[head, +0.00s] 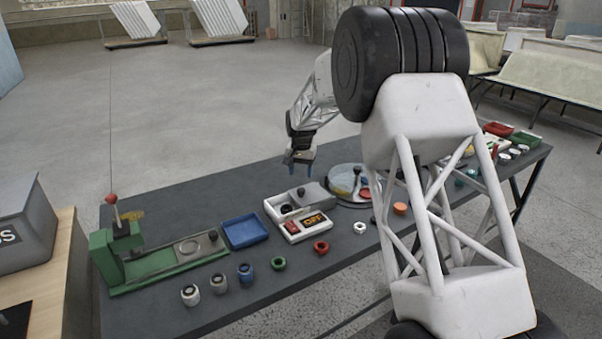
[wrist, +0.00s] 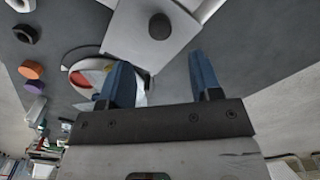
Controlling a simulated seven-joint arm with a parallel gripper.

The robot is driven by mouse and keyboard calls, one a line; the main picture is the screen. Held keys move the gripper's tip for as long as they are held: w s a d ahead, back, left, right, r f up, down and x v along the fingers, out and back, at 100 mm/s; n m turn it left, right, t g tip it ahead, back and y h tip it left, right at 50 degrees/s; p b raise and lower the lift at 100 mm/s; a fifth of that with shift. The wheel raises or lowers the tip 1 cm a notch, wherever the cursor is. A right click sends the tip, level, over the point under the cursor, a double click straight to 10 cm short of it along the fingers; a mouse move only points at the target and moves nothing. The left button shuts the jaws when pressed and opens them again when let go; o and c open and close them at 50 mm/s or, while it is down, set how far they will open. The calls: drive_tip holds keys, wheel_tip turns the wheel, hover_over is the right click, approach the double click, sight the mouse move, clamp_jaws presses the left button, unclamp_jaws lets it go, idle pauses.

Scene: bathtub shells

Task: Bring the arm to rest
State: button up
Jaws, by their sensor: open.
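My gripper (head: 301,167) hangs above the far part of the dark table (head: 170,220), in the middle of the head view. Its two blue fingers are apart with nothing between them. In the wrist view my gripper (wrist: 160,82) also shows open and empty, the fingers spread wide. Below it in that view is a pale panel with a dark round knob (wrist: 159,27). In the head view my arm reaches in from the right and hides part of the table behind it.
Several small coloured rings line the front. Red and green trays (head: 525,138) sit far right.

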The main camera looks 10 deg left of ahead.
drive_tip(key=shift+s+d+r, duration=0.15)
drive_tip(key=shift+d+r, duration=0.25)
drive_tip(key=shift+r, duration=0.05)
drive_tip(key=s+d+r+t, duration=0.1)
drive_tip(key=s+d+r, duration=0.8)
drive_tip(key=s+d, duration=0.35)
drive_tip(key=s+d+r, duration=1)
drive_tip(key=s+d, duration=0.1)
drive_tip(key=d, duration=0.3)
drive_tip(key=s+d+f, duration=0.1)
drive_tip(key=s+d, duration=0.4)
drive_tip(key=s, duration=0.6)
drive_tip(key=s+d+f+t, duration=0.1)
drive_tip(key=s+d, duration=0.4)
drive_tip(key=s, duration=0.7)
drive_tip(key=s+d+f, duration=0.1)
drive_tip(key=s+d, duration=0.4)
drive_tip(key=s, duration=0.7)
drive_tip(key=shift+d+f+t, duration=0.25)
drive_tip(key=shift+d+t, duration=0.05)
drive_tip(key=shift+d, duration=0.05)
